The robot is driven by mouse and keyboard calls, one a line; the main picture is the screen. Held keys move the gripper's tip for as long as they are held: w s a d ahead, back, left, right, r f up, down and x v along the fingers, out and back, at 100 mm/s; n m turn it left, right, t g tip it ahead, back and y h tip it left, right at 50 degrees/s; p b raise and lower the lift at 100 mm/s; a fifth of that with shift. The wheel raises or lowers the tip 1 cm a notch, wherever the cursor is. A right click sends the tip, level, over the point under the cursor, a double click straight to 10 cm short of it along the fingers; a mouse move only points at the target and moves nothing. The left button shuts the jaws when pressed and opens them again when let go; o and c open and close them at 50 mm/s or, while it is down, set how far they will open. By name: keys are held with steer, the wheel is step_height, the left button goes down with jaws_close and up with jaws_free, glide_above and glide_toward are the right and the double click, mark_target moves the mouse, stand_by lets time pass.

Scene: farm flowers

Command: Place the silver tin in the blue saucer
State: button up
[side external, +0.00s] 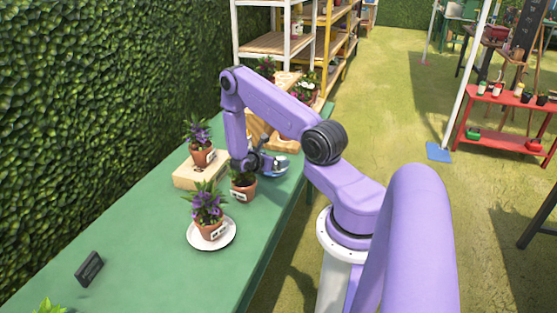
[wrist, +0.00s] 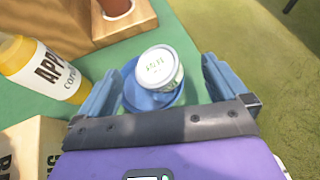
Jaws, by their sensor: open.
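The silver tin (wrist: 160,68) with a pale, green-lettered lid shows in the wrist view. It appears to stand in the blue saucer (wrist: 151,104), whose rim shows around its left and lower sides. My gripper (wrist: 161,70) is open, with one blue finger left of the tin and one right of it. Clear space shows between the tin and both fingers. In the side view my gripper (side external: 262,162) is low over the table, partly hidden behind a potted plant. The tin and saucer are too small there to tell apart.
A yellow-white bottle (wrist: 42,72) lies to the left in the wrist view, near a wooden stand (wrist: 135,25). On the green table (side external: 150,250), purple-flowered pots (side external: 208,226) stand near my gripper, one on a white plate (side external: 230,240). The table's right edge is close.

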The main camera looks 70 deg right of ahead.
steer(key=w+a+r+m+t+y, duration=0.1)
steer(key=a+r+m+y, duration=0.1)
steer(key=a+r, duration=0.8)
steer(key=w+a+r+m+t+y, duration=0.15)
steer(key=a+r, duration=0.45)
steer(key=a, duration=0.9)
steer(key=s+a+r+y, duration=0.4)
steer(key=s+a, duration=0.5)
steer(key=s+a+r+y, duration=0.4)
steer(key=s+a+y, duration=0.1)
steer(key=s+a, duration=0.4)
steer(key=shift+s+a+n, duration=0.2)
steer(key=shift+s+n, duration=0.15)
steer(key=shift+s, duration=0.4)
steer(key=shift+w+t, duration=0.1)
steer(key=shift+t, duration=0.15)
